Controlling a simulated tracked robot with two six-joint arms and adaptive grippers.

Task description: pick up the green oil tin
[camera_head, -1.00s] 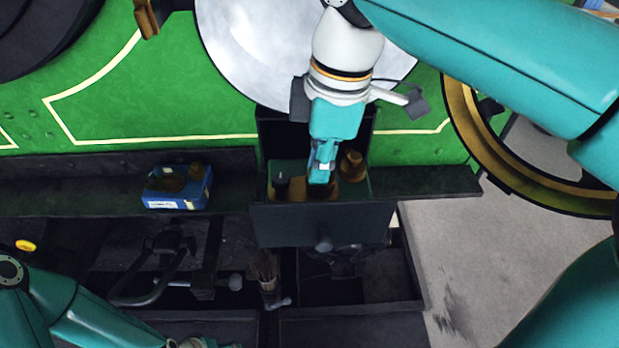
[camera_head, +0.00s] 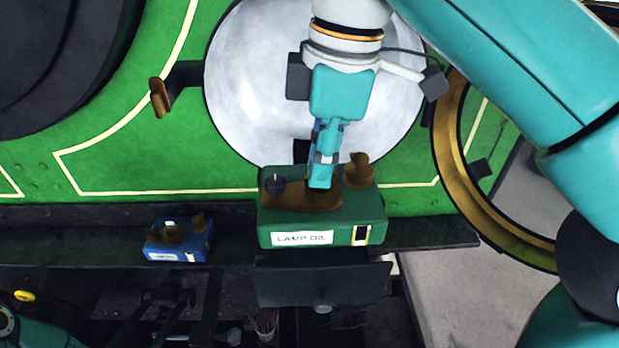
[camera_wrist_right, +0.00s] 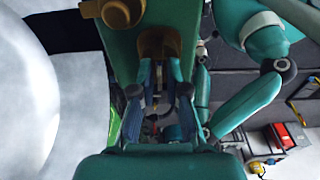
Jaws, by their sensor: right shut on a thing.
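The green oil tin (camera_head: 345,232) carries a white "LAMP OIL" label and has brown fittings on top. It hangs above the dark drawer (camera_head: 350,285) in the head view. My right gripper (camera_head: 320,180) is shut on the tin's top fitting from above. In the right wrist view the tin (camera_wrist_right: 122,45) is at the top, and the gripper's fingers (camera_wrist_right: 158,100) close around its brown handle. My left arm (camera_head: 45,328) shows at the lower left of the head view. Its gripper fingers cannot be made out.
A blue tin (camera_head: 178,240) stands on the dark ledge to the left. Behind are the green tram side (camera_head: 150,165) and a round pale metal plate (camera_head: 255,90). A brass-rimmed wheel (camera_head: 460,190) is on the right. Brushes (camera_head: 265,322) and dark trays lie below.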

